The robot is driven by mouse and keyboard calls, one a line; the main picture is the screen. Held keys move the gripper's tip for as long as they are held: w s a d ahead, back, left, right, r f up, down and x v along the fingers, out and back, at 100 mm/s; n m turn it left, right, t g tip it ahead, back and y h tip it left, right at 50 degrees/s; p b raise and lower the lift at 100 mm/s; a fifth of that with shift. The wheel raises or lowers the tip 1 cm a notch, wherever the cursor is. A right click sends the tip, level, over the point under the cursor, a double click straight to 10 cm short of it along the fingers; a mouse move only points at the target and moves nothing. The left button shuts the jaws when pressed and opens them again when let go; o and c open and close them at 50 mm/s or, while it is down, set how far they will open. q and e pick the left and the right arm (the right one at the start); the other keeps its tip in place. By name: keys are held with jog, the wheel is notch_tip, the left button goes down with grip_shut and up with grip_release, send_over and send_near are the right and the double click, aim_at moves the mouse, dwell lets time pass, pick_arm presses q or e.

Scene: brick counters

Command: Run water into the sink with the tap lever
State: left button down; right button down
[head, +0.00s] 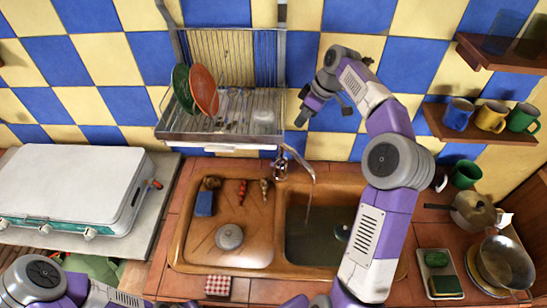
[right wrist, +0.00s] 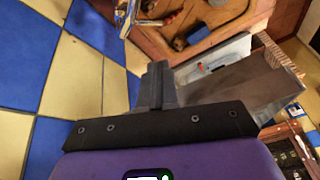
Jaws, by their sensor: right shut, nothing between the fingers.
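The metal tap (head: 281,167) stands at the back rim of the brown sink (head: 274,225), below the dish rack. Its spout (head: 304,164) reaches over the right basin. A thin pale line, looking like a water stream, drops from the spout end into that basin. I cannot clearly tell the lever from the tap body. My right gripper (head: 300,121) is above the tap, beside the rack's right end, apart from the tap. Its fingers show shut and empty in the right wrist view (right wrist: 158,84). My left arm shows at the lower left; its gripper is out of view.
The dish rack (head: 213,127) holds a green and an orange plate. A brush, a sponge and a round lid lie on the sink's left side. A white stove (head: 70,190) stands left. Pots and mugs (head: 466,174) crowd the right counter, below wall shelves (head: 440,125).

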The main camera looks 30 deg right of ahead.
send_near(273, 162)
pick_arm(q)
jog(key=shift+s+f+b, duration=0.25)
jog(key=shift+f+b, duration=0.25)
pick_arm(e)
jog(key=x, duration=0.6)
jog(key=shift+a+f, duration=0.2)
